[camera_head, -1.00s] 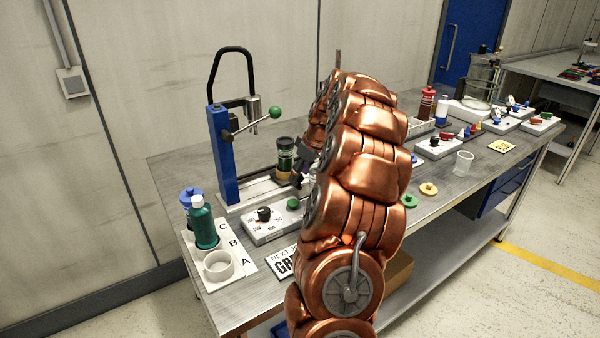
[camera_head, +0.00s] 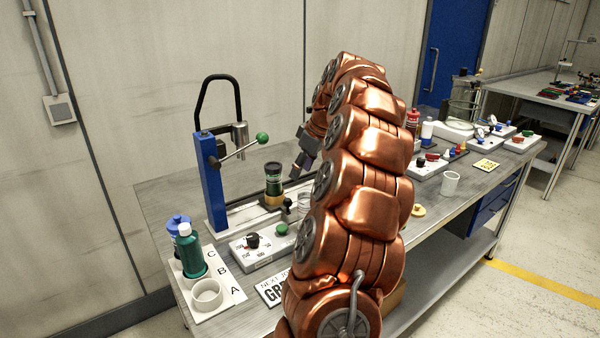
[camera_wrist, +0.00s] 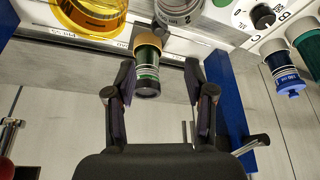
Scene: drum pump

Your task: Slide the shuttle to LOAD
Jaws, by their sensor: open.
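The shuttle (camera_head: 272,199) is a brass-coloured block on the rail beside the blue press. It carries an upright dark green jar with a black lid (camera_head: 273,178). A black knob (camera_head: 287,204) stands at its right. My gripper (camera_head: 297,173) is open, tilted down above and right of the jar and knob, apparently apart from them. In the wrist view, the open fingers (camera_wrist: 160,75) frame the jar (camera_wrist: 148,72), with the brass block (camera_wrist: 147,41) and black knob (camera_wrist: 160,20) beyond. Depth between fingers and jar is unclear.
The blue press (camera_head: 210,180) with its green-ball lever (camera_head: 262,138) stands left of the jar. A dial box (camera_head: 262,246) sits in front. A white tray (camera_head: 228,288) with bottles and a cup is at front left. My arm hides the table's middle.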

